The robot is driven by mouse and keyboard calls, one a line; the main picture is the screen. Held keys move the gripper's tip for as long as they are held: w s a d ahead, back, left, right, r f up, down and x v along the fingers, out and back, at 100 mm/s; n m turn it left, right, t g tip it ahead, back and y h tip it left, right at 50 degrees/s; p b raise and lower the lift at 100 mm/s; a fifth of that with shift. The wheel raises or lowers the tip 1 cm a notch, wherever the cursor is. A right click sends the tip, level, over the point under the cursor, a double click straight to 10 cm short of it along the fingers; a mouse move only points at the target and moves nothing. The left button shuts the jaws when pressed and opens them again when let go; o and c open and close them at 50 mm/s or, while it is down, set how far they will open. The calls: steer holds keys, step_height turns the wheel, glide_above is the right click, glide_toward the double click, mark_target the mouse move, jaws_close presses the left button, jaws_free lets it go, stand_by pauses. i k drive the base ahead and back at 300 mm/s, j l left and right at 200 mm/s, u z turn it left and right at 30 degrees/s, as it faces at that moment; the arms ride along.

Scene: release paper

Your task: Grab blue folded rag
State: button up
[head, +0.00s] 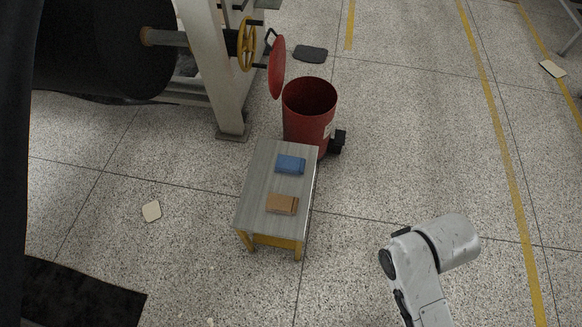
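The blue folded rag (290,164) lies flat on the far half of a small grey-topped table (262,190), near its right side. A brown folded rag (282,204) lies on the near half of the same table, apart from the blue one. My arm shows at the lower right, to the right of the table and well away from both rags. My gripper cannot be made out in the head view.
A red bin (309,112) with its red lid (277,67) raised stands just behind the table. A large machine (215,60) fills the upper left. A black mat (75,295) lies at the lower left.

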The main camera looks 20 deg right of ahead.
mark_target(291, 165)
steer(key=i+l+z, duration=0.1)
steer(key=i+z, duration=0.25)
steer(key=i, duration=0.7)
